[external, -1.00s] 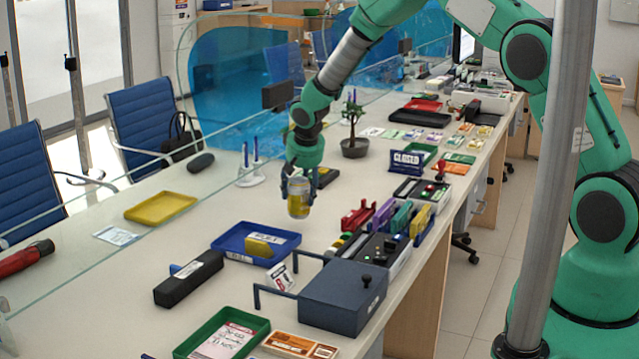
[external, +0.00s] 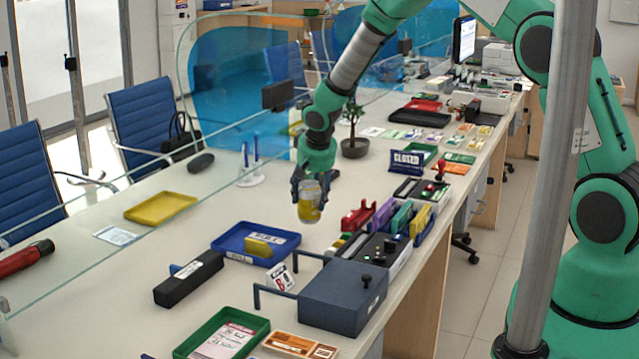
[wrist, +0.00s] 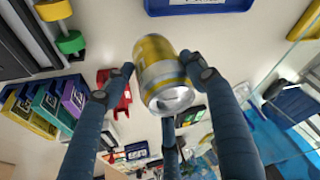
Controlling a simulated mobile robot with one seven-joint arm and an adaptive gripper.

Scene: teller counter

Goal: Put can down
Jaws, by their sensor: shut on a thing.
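The can (external: 309,203) is yellow and silver, and my gripper (external: 310,184) holds it upright or nearly so over the counter (external: 215,203). In the wrist view the can (wrist: 160,72) sits between my gripper's fingers (wrist: 166,78), which are shut on it. The silver end of the can faces the wrist camera. I cannot tell whether its lower end touches the counter or hangs just above it.
A blue tray (external: 228,240) lies to the front left of the can. Red, purple and green holders (external: 382,215) stand close on the right. A potted plant (external: 354,147) is behind. Bare counter lies left of the can, towards the yellow tray (external: 160,208).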

